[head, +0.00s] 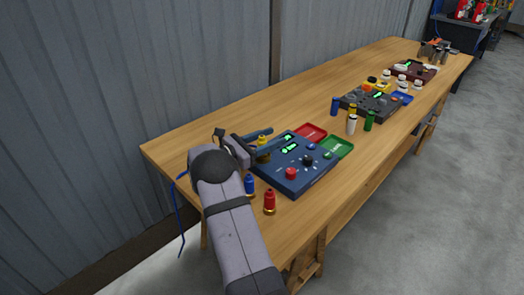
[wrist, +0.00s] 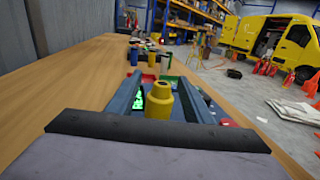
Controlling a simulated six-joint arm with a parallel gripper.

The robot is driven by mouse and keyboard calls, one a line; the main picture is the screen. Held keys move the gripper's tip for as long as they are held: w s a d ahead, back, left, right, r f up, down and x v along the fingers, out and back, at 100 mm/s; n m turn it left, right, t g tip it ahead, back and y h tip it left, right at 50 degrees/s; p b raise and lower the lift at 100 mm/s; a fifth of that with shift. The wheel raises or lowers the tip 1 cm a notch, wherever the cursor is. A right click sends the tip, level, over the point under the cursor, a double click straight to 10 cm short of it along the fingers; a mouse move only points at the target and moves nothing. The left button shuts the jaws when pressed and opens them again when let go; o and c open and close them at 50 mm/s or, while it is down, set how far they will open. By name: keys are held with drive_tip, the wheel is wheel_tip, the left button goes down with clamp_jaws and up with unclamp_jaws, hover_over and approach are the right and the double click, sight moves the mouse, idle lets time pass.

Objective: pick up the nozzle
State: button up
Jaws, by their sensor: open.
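Several small nozzle-shaped pieces stand upright on the table. A yellow nozzle (head: 263,142) stands close to the near panel; it also shows in the wrist view (wrist: 158,103), between my two blue fingers. My gripper (head: 270,138) is open around it, with a gap on each side and no visible grip; it also shows in the wrist view (wrist: 157,82). The nozzle's foot is partly hidden. A blue nozzle (head: 250,184) and a red nozzle (head: 269,201) stand nearer the front edge. The task does not say which nozzle is meant.
A blue control panel (head: 312,180) with knobs lies just right of my gripper, with red (head: 312,129) and green (head: 343,146) trays behind it. More small pieces and a dark panel (head: 370,106) stand farther along the wooden table (head: 220,118). A grey corrugated wall borders its left side.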

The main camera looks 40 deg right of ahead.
drive_tip(key=shift+d, duration=0.25)
drive_tip(key=shift+c, duration=0.5)
clamp_jaws()
drive_tip(key=shift+r, duration=0.1)
